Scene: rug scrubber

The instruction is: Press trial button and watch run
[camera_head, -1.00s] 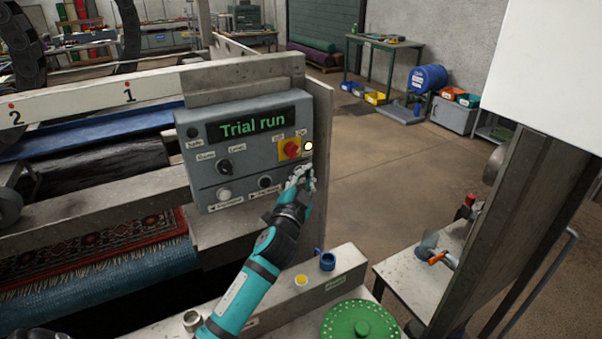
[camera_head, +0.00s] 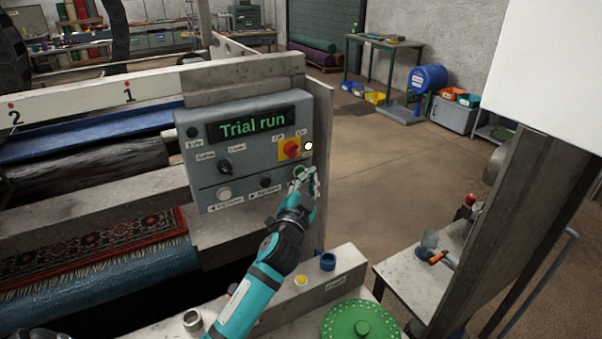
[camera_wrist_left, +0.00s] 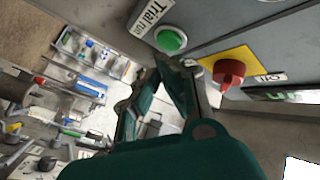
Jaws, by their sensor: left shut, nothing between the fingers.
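The grey control panel (camera_head: 205,178) has a lit display (camera_head: 250,124) reading "Trial run" in green. The green button (camera_wrist_left: 171,40) has a "Trial run" label (camera_wrist_left: 150,15) beside it in the left wrist view. In the head view the button (camera_head: 299,171) is partly hidden by my left gripper (camera_head: 309,175). My left gripper is shut and empty at the panel's lower right corner. In the wrist view its fingertips (camera_wrist_left: 161,66) are just below the button; a small gap seems to lie between. My right gripper is not in view.
A red knob on a yellow plate (camera_head: 289,149) sits just above the button. A rug (camera_head: 95,245) lies in the machine at left.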

